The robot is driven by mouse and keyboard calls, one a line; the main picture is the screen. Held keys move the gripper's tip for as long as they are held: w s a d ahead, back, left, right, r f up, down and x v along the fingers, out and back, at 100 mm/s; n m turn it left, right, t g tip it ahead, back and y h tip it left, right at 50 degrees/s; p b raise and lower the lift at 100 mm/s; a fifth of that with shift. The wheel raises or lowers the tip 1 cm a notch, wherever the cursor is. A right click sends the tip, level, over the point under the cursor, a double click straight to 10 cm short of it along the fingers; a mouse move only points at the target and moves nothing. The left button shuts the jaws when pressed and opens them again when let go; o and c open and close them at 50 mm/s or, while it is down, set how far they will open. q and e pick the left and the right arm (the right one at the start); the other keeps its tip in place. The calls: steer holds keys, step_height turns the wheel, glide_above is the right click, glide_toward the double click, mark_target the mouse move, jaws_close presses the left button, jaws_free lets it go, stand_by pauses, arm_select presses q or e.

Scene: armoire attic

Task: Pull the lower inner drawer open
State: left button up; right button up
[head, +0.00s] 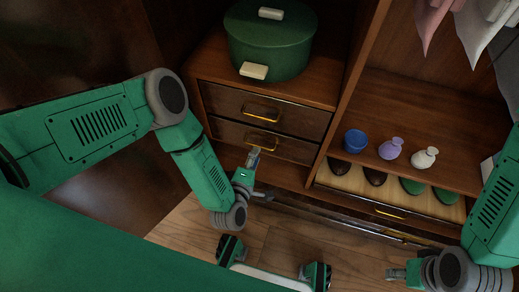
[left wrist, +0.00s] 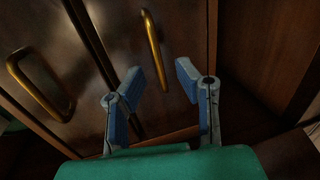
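The lower inner drawer (head: 289,149) is a dark wood front with a gold bar handle (head: 262,143), under the upper inner drawer (head: 295,120). It looks closed. My left gripper (head: 254,155) is just in front of the lower handle. In the left wrist view my left gripper (left wrist: 162,76) is open, its two blue-padded fingers apart. The lower drawer's gold handle (left wrist: 153,45) shows between and beyond the fingertips; I cannot tell if they touch it. The upper drawer's handle (left wrist: 38,86) is to the left there. My right gripper (head: 397,274) is low at the right, away from the drawers; its opening is unclear.
A green round lidded box (head: 270,45) stands on top of the drawer unit. Clothes hang at the upper right.

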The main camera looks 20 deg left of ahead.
arm_select(q)
steer(key=w, duration=0.2)
steer(key=w+d+b, duration=0.1)
steer(key=w, duration=0.1)
steer(key=shift+d+f, duration=0.1)
steer(key=shift+f, duration=0.25)
steer(key=shift+a, duration=0.2)
steer(key=shift+a, duration=0.1)
steer(key=shift+c, duration=0.8)
jaws_close()
steer(key=shift+s+f, duration=0.1)
